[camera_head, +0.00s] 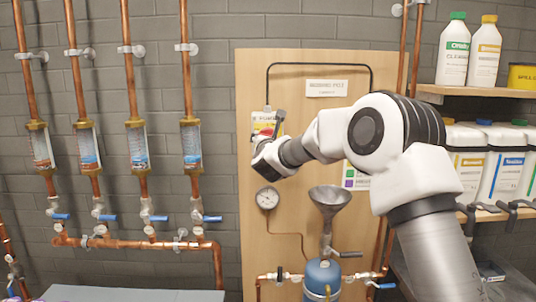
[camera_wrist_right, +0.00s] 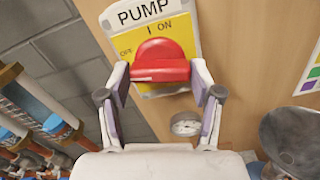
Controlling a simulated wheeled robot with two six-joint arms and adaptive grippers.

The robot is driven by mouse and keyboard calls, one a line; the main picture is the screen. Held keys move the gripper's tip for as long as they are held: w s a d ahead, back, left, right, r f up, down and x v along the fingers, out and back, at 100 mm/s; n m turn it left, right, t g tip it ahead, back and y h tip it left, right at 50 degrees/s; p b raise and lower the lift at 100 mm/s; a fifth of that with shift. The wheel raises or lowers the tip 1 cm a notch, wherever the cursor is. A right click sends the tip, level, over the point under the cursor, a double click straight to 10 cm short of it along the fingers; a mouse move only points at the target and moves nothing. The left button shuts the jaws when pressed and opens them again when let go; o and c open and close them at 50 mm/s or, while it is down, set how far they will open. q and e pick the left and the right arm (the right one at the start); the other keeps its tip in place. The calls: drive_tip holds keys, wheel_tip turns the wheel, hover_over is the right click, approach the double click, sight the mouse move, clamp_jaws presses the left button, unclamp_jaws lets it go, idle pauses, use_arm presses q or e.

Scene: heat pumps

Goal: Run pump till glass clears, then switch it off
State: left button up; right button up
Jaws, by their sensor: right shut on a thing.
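The pump switch is a red knob (camera_wrist_right: 162,62) on a yellow plate (camera_wrist_right: 122,42) marked PUMP, OFF at left and ON at top. My right gripper (camera_wrist_right: 160,76) has a finger on each side of the knob and is shut on it. I cannot tell which mark the knob points to. In the head view the right gripper (camera_head: 272,128) is at the board, partly covering the yellow switch plate (camera_head: 257,121). Several sight glasses with brass ends, such as the rightmost glass (camera_head: 191,147), hold bluish and reddish contents. My left gripper is out of view.
A wooden board (camera_head: 300,90) carries a gauge (camera_head: 267,198) and a grey funnel (camera_head: 330,197) above a blue vessel (camera_head: 322,276). Copper pipes with blue-handled valves (camera_head: 211,218) run at left. Shelves at right hold bottles (camera_head: 454,52) and jugs (camera_head: 506,165).

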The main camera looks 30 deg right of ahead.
drive_tip(key=m+b, duration=0.4)
drive_tip(key=b, duration=0.1)
drive_tip(key=m+b, duration=0.5)
drive_tip(key=b, duration=0.1)
drive_tip(key=m+b, duration=0.5)
drive_tip(key=b, duration=0.1)
drive_tip(key=shift+f, duration=0.35)
drive_tip(key=o, duration=1.2)
drive_tip(key=shift+r+m, duration=0.3)
drive_tip(key=shift+r, duration=0.1)
drive_tip(key=shift+o, duration=0.8)
drive_tip(key=shift+w, duration=0.1)
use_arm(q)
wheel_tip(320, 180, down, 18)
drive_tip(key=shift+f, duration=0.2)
